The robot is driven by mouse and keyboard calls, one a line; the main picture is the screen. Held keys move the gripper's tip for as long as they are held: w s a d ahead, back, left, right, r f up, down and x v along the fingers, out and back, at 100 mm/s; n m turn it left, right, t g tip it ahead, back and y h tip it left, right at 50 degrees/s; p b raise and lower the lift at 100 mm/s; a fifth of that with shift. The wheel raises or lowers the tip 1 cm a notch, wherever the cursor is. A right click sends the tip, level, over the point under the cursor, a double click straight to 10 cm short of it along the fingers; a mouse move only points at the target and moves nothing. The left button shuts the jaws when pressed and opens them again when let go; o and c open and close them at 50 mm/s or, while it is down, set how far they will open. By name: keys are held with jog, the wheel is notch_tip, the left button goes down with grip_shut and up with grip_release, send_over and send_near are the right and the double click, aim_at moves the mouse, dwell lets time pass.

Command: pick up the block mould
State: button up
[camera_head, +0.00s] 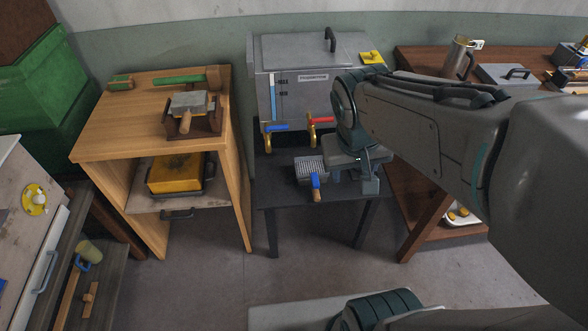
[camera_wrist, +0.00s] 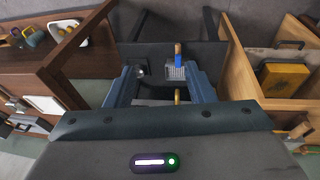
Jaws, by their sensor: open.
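I cannot tell for certain which thing is the block mould. A yellow block in a dark, handled tray (camera_head: 178,175) sits on the wooden cabinet's lower shelf; the block also shows at the right of the wrist view (camera_wrist: 284,78). My gripper (camera_head: 353,181) hangs over the front of the dark table (camera_head: 285,196), fingers pointing down. In the wrist view my gripper (camera_wrist: 161,82) is open, with no object clearly held. A comb-like grey tool (camera_head: 309,170) with blue and wooden handle lies left of my gripper; it also shows in the wrist view (camera_wrist: 176,70). My gripper hides part of the tabletop.
A grey tank (camera_head: 300,95) with red and blue taps stands behind my gripper. The wooden cabinet (camera_head: 115,137) carries a metal piece on a brown stand (camera_head: 195,127). A brown table at right (camera_head: 420,58) holds a metal jug (camera_head: 459,58) and a lidded box (camera_head: 508,74).

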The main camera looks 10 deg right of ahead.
jog(key=w+a+f+h+b, duration=0.1)
jog(key=w+f+b, duration=0.4)
jog(key=f+b, duration=0.3)
jog(key=w+a+f+h+b, duration=0.1)
jog(key=w+f+h+b, duration=0.1)
jog(key=w+f+b, duration=0.65)
jog(key=n+t+h+b, duration=0.1)
jog(key=t+b, duration=0.1)
jog(key=b, duration=0.7)
send_near(316, 198)
jog(key=v, duration=0.4)
jog(key=shift+a, duration=0.15)
jog(key=b+x, duration=0.4)
jog(key=x, duration=0.9)
jog(key=shift+w+d+f, duration=0.2)
jog(key=shift+d+f, duration=0.05)
grip_shut()
